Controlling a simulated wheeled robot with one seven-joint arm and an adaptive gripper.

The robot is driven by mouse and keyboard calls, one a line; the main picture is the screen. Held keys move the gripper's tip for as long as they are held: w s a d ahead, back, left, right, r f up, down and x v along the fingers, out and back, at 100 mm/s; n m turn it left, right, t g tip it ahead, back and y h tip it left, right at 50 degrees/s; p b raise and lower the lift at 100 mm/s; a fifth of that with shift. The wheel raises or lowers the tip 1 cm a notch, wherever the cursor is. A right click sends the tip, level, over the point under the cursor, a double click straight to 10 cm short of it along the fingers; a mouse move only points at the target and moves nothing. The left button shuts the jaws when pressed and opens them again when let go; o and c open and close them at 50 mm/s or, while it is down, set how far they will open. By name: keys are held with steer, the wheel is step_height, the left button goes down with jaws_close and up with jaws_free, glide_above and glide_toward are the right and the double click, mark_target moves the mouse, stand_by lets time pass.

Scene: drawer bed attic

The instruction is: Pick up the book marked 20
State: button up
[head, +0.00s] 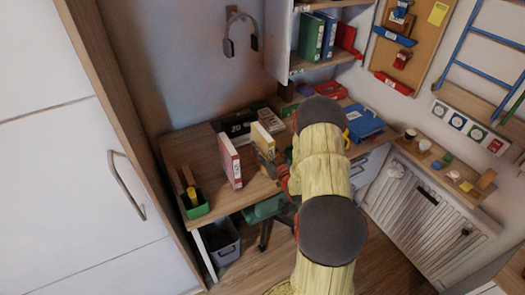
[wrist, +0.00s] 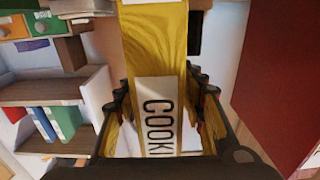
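A dark thing with white characters that look like "20" (head: 238,128) is at the back of the desk, behind the standing books; I cannot tell if it is a book. A yellow book (head: 262,141) stands upright on the desk. In the wrist view its spine (wrist: 158,115) carries a white label reading "COOKI", the rest cut off. My gripper (wrist: 163,100) is open, with its fingers on both sides of the yellow book; contact is not clear. In the head view my gripper (head: 276,172) is at the book's right, partly hidden by my arm.
A red-and-white book (head: 230,161) stands to the left on the desk (head: 190,150). A green box (head: 194,205) is at the desk's left end. Blue folders (head: 362,122) lie at the right. A shelf with books (head: 311,37) hangs above.

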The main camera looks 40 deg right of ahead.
jaws_close()
stand_by(0.7)
